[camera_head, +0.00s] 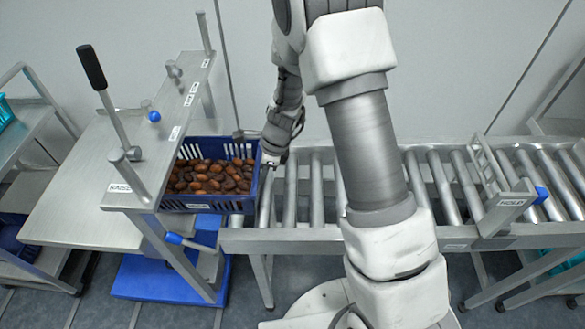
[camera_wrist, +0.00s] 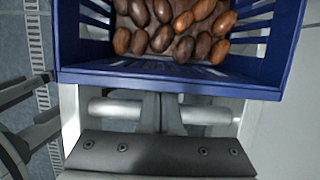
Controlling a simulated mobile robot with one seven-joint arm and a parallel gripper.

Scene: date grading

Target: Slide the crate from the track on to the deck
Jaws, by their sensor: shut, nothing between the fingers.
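The blue slatted crate (camera_head: 254,185) is full of brown dates. It sits at the left end of the roller track (camera_head: 440,190), close against the raised frame beside the deck (camera_head: 75,200). The frame partly covers its left side, so I cannot tell how much of it rests on the deck. My gripper (camera_head: 268,160) is at the crate's right wall. In the wrist view, my shut, empty fingers (camera_wrist: 161,112) point at the crate's near wall (camera_wrist: 170,78), touching it or nearly so. Rollers show beneath them.
A metal frame marked RAISE (camera_head: 120,188) with a black-handled lever (camera_head: 92,70) stands over the deck's right edge. A gate marked HOLD (camera_head: 507,205) crosses the track at right. The deck's visible top is bare. A blue platform (camera_head: 150,280) lies below.

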